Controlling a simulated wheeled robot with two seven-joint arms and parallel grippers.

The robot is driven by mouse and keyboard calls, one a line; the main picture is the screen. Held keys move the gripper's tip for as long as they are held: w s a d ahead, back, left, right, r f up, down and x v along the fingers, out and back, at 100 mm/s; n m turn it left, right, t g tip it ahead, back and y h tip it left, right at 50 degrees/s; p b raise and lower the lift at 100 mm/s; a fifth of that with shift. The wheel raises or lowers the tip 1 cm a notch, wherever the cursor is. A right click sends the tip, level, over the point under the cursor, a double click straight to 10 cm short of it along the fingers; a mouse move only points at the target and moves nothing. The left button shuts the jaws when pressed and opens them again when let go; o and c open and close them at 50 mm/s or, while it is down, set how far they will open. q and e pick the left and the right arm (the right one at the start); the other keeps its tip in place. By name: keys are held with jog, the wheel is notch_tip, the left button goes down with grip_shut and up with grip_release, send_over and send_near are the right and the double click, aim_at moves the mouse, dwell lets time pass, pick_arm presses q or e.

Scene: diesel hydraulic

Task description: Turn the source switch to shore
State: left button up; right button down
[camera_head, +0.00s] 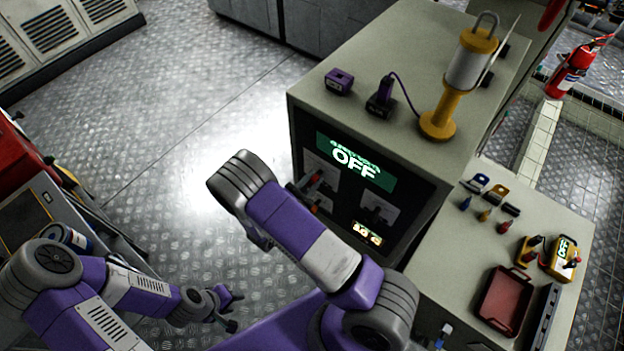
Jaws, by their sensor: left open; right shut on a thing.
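A dark control panel on the front of a grey cabinet has a green display (352,163) reading OFF in large letters. A switch (316,178) with a red-orange tip sits on the left plate under the display. My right gripper (303,188) is at this switch and shut on its handle, partly hidden behind my own arm. The switch's pointer and any shore label cannot be read. A second switch (377,209) sits on the right plate, untouched. My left gripper (228,309) is open and empty over the floor, well left of the cabinet.
A lower bench at right holds a red tray (505,300) and small tools.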

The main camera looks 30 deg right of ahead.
jog(key=n+p, duration=0.2)
jog(key=n, duration=0.5)
jog(key=shift+w+a+r, duration=0.1)
jog(key=n+p, duration=0.2)
jog(key=n, duration=0.4)
jog(key=shift+w, duration=0.1)
jog(key=shift+f+n, duration=0.2)
jog(key=shift+n, duration=0.2)
jog(key=c, duration=1)
grip_release()
jog(key=shift+c, duration=0.2)
jog(key=v, duration=0.7)
jog(key=shift+a, duration=0.35)
